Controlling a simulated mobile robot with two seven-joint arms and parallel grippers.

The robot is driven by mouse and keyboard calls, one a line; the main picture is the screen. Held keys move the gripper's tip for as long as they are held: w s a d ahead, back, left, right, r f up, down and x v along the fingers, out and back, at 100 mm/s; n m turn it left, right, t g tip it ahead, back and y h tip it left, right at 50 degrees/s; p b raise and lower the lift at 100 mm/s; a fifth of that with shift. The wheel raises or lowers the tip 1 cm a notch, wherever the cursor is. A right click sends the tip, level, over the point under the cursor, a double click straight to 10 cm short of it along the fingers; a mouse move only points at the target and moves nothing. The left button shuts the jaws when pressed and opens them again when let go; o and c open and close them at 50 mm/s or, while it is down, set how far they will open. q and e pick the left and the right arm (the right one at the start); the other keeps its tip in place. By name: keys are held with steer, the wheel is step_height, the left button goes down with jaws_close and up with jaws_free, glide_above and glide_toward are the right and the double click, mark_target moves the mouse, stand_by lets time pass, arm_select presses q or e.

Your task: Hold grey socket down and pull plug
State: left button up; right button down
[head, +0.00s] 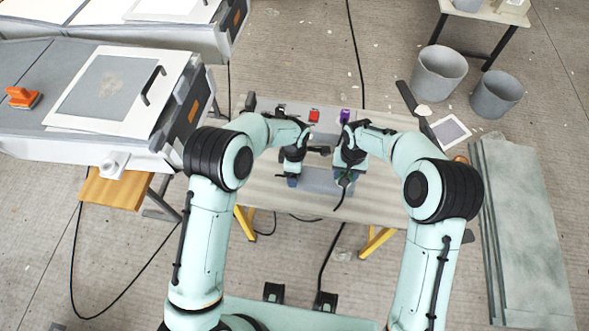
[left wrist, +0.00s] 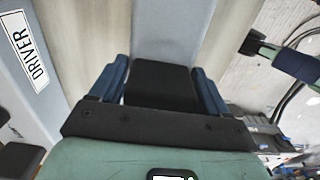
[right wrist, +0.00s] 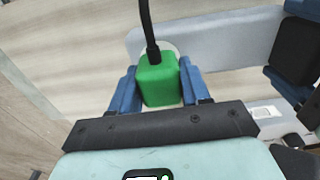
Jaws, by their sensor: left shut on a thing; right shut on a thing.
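The grey socket (head: 320,181) is a long grey bar on the workbench, between my two grippers. In the left wrist view its grey body (left wrist: 172,32) runs away from a black block (left wrist: 160,82). My left gripper (left wrist: 160,78) is shut around that block, which looks like part of the socket. My right gripper (right wrist: 158,82) is shut on the green plug (right wrist: 159,82), a finger on each side. A black cable rises from the plug, and a pale ring shows around it. The grey bar (right wrist: 215,42) passes close by. Whether the plug is seated cannot be told.
The wooden workbench (head: 255,190) has a red item (head: 314,116) and a purple item (head: 345,115) at its back. A grey surface labelled DRIVER (left wrist: 30,60) lies left of my left gripper. Buckets (head: 438,73) stand on the floor at right; a mould table (head: 100,150) stands left.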

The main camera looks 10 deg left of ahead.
steer(key=shift+r, duration=2.25)
steer(key=shift+r, duration=0.1)
steer(key=shift+r, duration=2.45)
arm_select(q)
steer(key=o, duration=1.4)
steer(key=shift+r, duration=0.1)
step_height(320, 180, up, 12)
steer(key=shift+f, duration=0.1)
